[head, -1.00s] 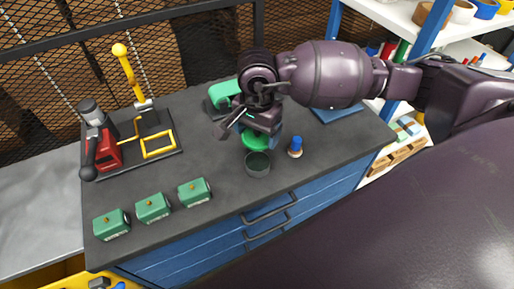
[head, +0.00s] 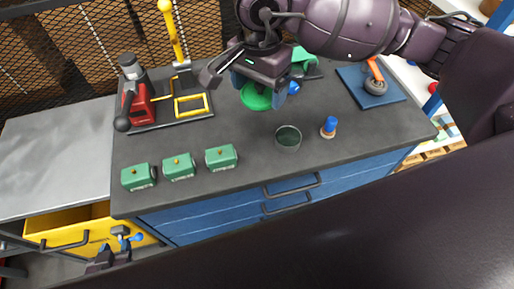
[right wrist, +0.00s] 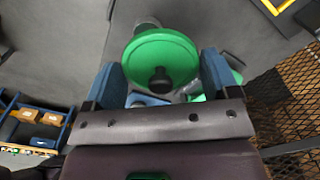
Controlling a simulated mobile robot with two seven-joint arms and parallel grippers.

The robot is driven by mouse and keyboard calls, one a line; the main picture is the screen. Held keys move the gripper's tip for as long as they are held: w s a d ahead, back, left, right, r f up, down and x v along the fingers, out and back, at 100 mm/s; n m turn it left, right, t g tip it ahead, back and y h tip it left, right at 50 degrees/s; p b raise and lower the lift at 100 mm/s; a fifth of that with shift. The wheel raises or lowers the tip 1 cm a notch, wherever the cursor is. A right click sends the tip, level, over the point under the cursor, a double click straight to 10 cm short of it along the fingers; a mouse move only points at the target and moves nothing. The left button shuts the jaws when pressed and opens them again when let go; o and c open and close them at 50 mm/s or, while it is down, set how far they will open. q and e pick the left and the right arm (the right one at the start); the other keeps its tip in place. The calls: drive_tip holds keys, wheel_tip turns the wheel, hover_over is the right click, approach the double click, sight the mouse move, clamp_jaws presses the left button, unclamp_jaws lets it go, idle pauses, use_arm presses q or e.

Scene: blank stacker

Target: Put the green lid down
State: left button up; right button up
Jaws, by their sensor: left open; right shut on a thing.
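The round green lid (head: 256,97) is held in my right gripper (head: 264,84), left of and behind the open dark glass jar (head: 288,139) in the head view. In the right wrist view the lid (right wrist: 160,55) with its black knob (right wrist: 160,80) lies between the blue fingers (right wrist: 163,82). The jar shows partly behind the lid there. Whether the lid touches the bench top is hard to tell. My left gripper (head: 128,236) is open and empty at the lower left, in front of the bench by the yellow drawer.
On the dark bench (head: 240,185) stand several green boxes (head: 179,167), a blue-topped object (head: 329,127), a red tool and yellow stand (head: 190,103), a green device (head: 304,62) and a blue board (head: 372,90). A yellow drawer (head: 75,228) is open.

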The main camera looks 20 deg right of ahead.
drive_tip(key=shift+s+a+f, duration=0.15)
drive_tip(key=shift+a+f, duration=0.15)
drive_tip(key=shift+a, duration=0.5)
drive_tip(key=shift+f+m, duration=0.2)
drive_tip(key=shift+m, duration=0.2)
drive_tip(key=shift+d+f, duration=0.1)
drive_tip(key=shift+f, duration=0.05)
hover_over(254, 156)
drive_tip(key=shift+m, duration=0.3)
wheel_tip(254, 156, down, 14)
drive_tip(key=shift+f+p, duration=0.2)
drive_tip(key=shift+p, duration=0.1)
drive_tip(key=shift+f, duration=2.6)
drive_tip(key=shift+f, duration=0.15)
